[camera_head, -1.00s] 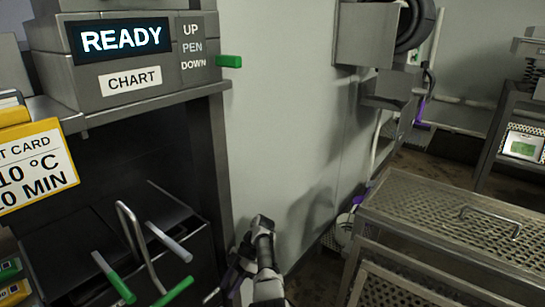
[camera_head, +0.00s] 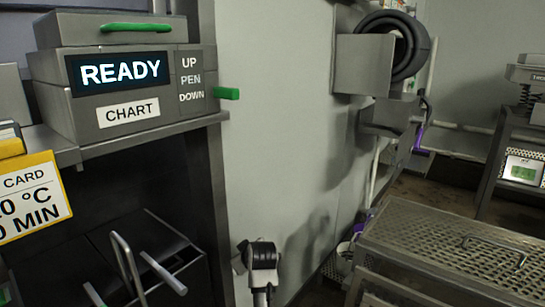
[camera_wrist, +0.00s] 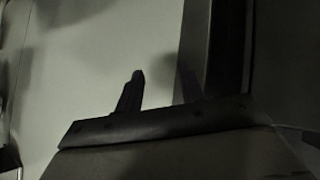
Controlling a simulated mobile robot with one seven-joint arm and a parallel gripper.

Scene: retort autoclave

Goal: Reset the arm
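My arm shows at the bottom middle of the head view as a dark grey joint on a light link, upright in front of the pale wall. My gripper (camera_wrist: 160,88) shows in the wrist view, which is dark. Two dark fingers stand up from its wide palm with a gap between them, and the pale wall shows through the gap. The right finger is hard to make out against the dark background. I see nothing held between them. The fingertips cannot be made out in the head view.
A grey chart recorder (camera_head: 137,85) reading READY sits on a cabinet at left, with a green-tipped lever (camera_head: 227,93). A yellow-edged card (camera_head: 32,200) hangs at far left. A perforated metal cart (camera_head: 440,240) stands at lower right. The pale wall (camera_head: 270,130) lies between.

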